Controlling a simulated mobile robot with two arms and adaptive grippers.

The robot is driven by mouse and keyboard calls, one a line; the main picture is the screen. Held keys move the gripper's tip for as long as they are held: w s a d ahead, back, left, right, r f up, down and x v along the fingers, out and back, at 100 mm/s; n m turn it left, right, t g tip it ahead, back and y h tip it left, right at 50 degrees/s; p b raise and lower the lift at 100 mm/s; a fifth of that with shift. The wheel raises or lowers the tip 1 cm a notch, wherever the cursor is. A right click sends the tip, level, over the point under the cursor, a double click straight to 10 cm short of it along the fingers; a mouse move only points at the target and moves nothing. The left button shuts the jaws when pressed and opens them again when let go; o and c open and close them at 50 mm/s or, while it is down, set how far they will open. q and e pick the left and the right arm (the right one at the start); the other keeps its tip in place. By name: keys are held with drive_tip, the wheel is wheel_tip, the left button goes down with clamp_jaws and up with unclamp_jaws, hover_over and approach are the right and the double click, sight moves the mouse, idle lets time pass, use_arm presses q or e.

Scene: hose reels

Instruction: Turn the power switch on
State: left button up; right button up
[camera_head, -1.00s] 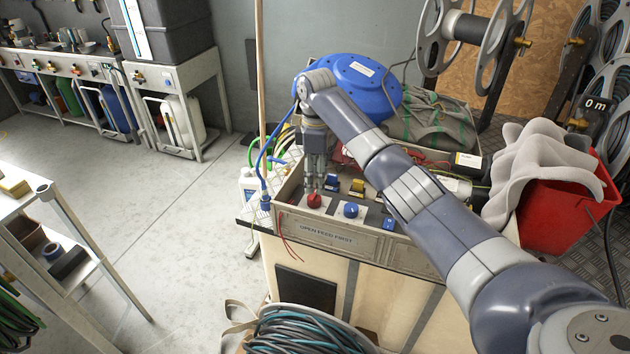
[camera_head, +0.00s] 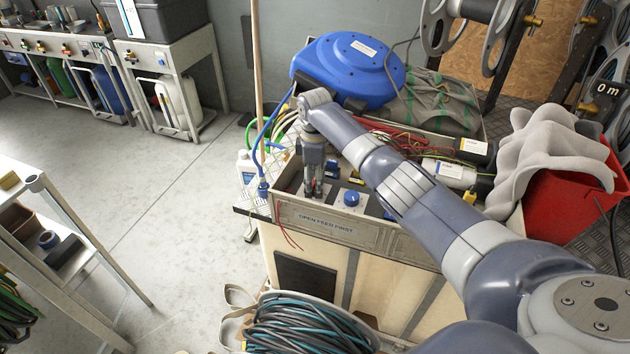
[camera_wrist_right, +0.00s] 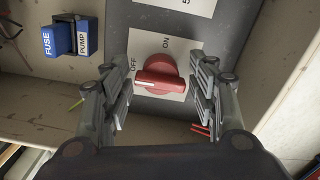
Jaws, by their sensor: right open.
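The power switch is a red rotary knob (camera_wrist_right: 160,75) on a light plate marked OFF and ON, seen in the right wrist view. The white line on its handle lies at the left end, on the OFF side. My right gripper (camera_wrist_right: 163,97) is open, with one finger on either side of the knob and visible gaps. In the head view my right gripper (camera_head: 314,190) points down at the front left of the panel box (camera_head: 340,228) and hides the knob. My left gripper is not in view.
A blue button (camera_head: 351,198) sits just right of my gripper. A blue fuse block (camera_wrist_right: 65,38) labelled PUMP shows in the wrist view. A blue hose reel (camera_head: 348,68) stands behind, and a red bucket (camera_head: 570,195) to the right. A blue hose and a pole stand close left.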

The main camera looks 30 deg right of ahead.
drive_tip(key=shift+f, duration=0.2)
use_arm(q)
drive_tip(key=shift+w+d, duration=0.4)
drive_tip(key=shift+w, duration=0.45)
use_arm(e)
drive_tip(key=c, duration=0.9)
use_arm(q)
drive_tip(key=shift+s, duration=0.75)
use_arm(e)
drive_tip(key=shift+o, duration=0.2)
drive_tip(key=shift+r, duration=0.1)
